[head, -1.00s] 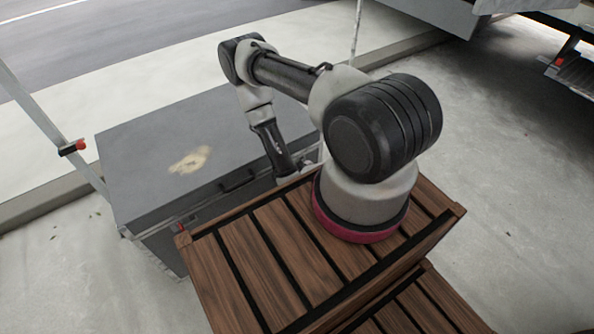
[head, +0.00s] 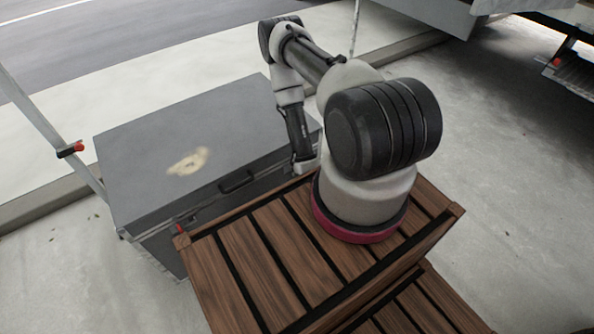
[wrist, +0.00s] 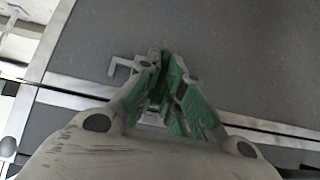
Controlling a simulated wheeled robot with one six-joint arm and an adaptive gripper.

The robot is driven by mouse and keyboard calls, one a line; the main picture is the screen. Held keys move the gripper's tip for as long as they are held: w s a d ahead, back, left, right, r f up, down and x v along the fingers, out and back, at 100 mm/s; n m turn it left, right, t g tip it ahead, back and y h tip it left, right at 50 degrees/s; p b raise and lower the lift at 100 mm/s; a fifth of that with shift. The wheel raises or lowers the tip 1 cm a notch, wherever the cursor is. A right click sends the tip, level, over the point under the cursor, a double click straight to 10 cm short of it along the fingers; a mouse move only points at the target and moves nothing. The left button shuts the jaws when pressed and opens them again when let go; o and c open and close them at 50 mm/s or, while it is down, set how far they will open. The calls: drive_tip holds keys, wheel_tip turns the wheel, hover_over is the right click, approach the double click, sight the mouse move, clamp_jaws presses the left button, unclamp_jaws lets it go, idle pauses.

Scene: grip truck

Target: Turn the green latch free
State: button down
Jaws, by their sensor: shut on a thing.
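A large grey case (head: 150,140) with a closed lid stands beyond the wooden slatted platform. In the wrist view, my gripper (wrist: 165,72) is at the seam between the case's lid and its front. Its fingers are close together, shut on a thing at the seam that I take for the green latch. Green also shows along the inner faces of the fingers, so the latch's outline and angle are hard to make out. A pale metal hook-shaped bracket (wrist: 122,72) sits just left of the fingertips. In the head view my arm hides the latch and fingertips.
A dark handle (head: 236,181) is on the case's front, and a small red part (head: 179,229) is near its left corner. A pole with a red clamp (head: 71,149) stands at the left. The wooden platform (head: 250,260) is close to the case.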

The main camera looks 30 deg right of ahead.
drive_tip(key=shift+w, duration=0.1)
drive_tip(key=c, duration=1.6)
unclamp_jaws()
drive_tip(key=shift+o, duration=0.2)
wheel_tip(320, 180, up, 10)
drive_tip(key=shift+r, duration=0.1)
